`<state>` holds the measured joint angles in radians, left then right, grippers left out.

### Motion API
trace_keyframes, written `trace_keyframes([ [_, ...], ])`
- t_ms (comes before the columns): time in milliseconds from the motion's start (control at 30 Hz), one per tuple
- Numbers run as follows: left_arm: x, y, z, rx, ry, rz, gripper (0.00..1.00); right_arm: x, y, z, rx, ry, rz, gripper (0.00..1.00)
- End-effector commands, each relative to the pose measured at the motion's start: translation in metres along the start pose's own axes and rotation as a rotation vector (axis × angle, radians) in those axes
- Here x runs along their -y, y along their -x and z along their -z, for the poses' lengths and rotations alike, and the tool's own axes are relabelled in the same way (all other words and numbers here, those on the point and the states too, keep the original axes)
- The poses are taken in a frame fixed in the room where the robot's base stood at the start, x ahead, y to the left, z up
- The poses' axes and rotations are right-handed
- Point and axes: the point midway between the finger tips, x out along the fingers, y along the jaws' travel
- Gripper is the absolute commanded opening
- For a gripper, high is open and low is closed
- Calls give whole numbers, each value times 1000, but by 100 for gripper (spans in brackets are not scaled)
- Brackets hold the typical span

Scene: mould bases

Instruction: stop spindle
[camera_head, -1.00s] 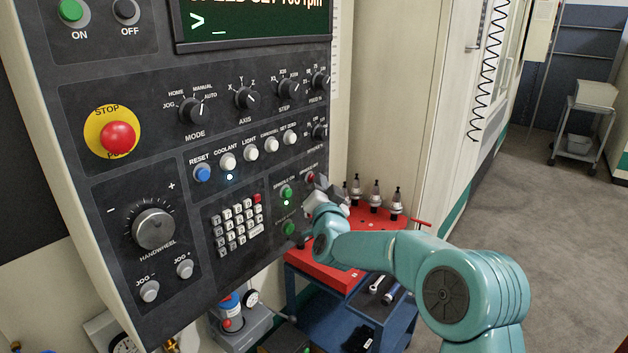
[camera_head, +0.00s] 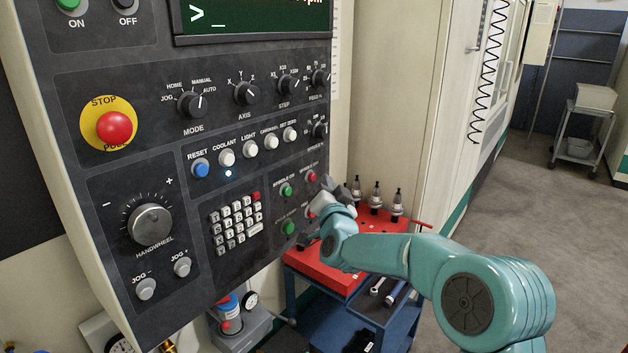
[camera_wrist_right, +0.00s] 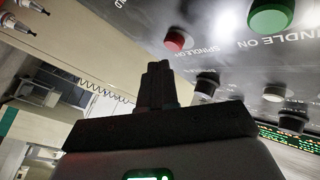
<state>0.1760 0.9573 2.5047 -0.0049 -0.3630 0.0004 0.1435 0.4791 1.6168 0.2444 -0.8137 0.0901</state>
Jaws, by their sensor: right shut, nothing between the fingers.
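The red SPINDLE OFF button (camera_head: 311,177) is on the lower right of the dark control panel (camera_head: 205,268). The green SPINDLE ON button (camera_head: 286,190) is just left of it. No lit lamp shows by it. My right gripper (camera_head: 326,183) is close to the red button, at its lower right; the exact gap is hard to judge. In the right wrist view my right gripper (camera_wrist_right: 158,70) is shut and empty, with the red button (camera_wrist_right: 178,40) beyond its tips and the green button (camera_wrist_right: 271,18) at upper right. My left gripper is not in view.
Another green button (camera_head: 289,228) sits below, beside the keypad (camera_head: 236,222). The red STOP button (camera_head: 114,127) is at left. A red-topped cart (camera_head: 322,279) with tool holders (camera_head: 376,197) stands behind my right arm. Open floor lies at right.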

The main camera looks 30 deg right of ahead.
Motion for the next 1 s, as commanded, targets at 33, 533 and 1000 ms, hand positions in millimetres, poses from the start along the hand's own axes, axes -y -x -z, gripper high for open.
trace_keyframes([
  [33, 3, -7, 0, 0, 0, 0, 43, -5, 3, 0, -1, 0, -1, 0],
  [533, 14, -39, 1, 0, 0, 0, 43, -25, 33, 22, -1, 0, 0, 0],
  [1000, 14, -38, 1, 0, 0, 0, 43, -24, 33, 24, -1, 0, 0, 0],
])
